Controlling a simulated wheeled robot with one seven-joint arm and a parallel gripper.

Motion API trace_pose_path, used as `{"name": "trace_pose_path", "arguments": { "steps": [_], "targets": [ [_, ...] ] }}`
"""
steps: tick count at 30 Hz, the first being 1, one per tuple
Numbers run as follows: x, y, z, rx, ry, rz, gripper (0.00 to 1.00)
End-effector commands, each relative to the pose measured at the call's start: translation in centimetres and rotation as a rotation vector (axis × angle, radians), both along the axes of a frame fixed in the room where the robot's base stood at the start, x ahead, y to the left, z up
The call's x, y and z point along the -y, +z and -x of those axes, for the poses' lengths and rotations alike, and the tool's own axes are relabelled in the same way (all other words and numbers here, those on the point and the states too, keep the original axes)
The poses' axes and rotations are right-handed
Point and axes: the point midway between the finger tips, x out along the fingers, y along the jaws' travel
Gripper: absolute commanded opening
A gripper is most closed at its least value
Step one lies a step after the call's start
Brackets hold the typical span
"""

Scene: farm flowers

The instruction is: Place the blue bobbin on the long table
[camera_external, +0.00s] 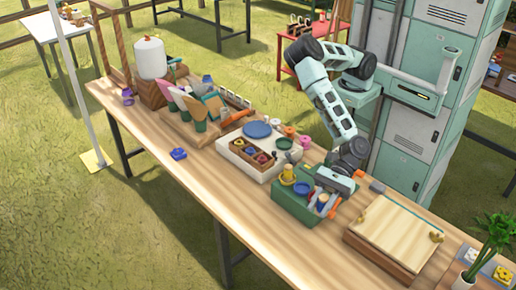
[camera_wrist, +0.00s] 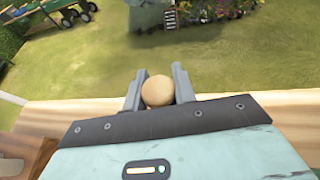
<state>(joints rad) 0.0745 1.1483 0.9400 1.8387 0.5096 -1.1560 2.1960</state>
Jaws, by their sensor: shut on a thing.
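My gripper (camera_wrist: 157,92) is shut on a round tan thing (camera_wrist: 158,91), which shows between the two fingers in the wrist view. Its far side is hidden, so I cannot tell whether it is the blue bobbin. In the external view my gripper is low over the green box (camera_external: 289,207), and its fingertips are hard to make out. A round blue thing (camera_external: 302,188) shows at the box, just left of my gripper. A small blue piece (camera_external: 178,154) lies alone on the long table (camera_external: 188,185), near its front edge.
A white tray (camera_external: 270,170) with a wooden compartment box and a blue disc (camera_external: 257,130) stands left of the green box. A wooden board (camera_external: 395,232) lies to the right. Potted tools stand farther left. The front strip of the table is mostly clear.

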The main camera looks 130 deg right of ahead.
Motion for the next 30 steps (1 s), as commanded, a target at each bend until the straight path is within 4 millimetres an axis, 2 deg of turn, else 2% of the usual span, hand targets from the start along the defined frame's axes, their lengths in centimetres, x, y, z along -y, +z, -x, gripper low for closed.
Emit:
{"name": "trace_pose_path", "arguments": {
  "steps": [3, 8, 9, 21, 25, 30],
  "targets": [
    [-2.2, 1.3, -0.9, 0.003, 0.004, -0.001, 0.02],
    [-4.3, 2.8, -1.9, 0.003, 0.006, -0.002, 0.02],
    [-4.0, 0.9, -1.8, -0.007, 0.004, 0.002, 0.02],
    [-3.9, -8.7, -1.7, -0.005, 0.003, 0.001, 0.02],
    [-4.0, -10.8, -1.7, -0.003, 0.004, -0.001, 0.02],
    [-3.9, -11.4, -1.8, 0.0, 0.004, -0.001, 0.02]
  ]
}}
